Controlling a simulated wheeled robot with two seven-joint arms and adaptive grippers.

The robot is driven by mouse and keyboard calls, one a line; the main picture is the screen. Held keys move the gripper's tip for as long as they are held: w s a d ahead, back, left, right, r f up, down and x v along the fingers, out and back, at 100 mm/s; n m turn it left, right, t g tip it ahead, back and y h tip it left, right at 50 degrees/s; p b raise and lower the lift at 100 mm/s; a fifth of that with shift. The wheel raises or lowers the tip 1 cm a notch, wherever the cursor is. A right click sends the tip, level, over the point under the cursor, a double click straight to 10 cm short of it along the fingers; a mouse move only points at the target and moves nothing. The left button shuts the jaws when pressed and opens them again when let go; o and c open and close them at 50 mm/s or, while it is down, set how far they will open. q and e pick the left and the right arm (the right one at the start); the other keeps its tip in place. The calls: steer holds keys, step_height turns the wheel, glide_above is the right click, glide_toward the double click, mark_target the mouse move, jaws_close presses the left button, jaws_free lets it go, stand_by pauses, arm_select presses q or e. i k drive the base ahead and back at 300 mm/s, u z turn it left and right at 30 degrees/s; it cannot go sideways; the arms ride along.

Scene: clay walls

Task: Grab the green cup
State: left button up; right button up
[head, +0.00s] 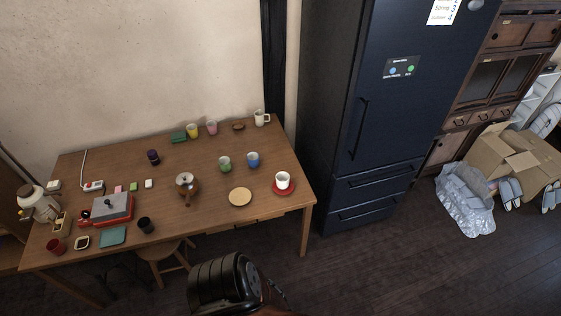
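The green cup (225,163) stands upright on the wooden table (205,205), right of the middle. The blue cup (253,160) is close to its right, with a small gap between them. The brown teapot (188,188) stands to its left and a little nearer. Nothing hides the green cup from the head view. Neither of my grippers shows in the head view.
A round wooden coaster (240,197) lies in front of the green cup. A white cup on a red saucer (284,188) stands at right. Yellow (192,131) and pink (211,128) cups stand behind. A stool (165,256) is at the front edge. A dark fridge (385,110) stands right.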

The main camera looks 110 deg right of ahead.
mark_target(224, 162)
steer(key=z, duration=2.1)
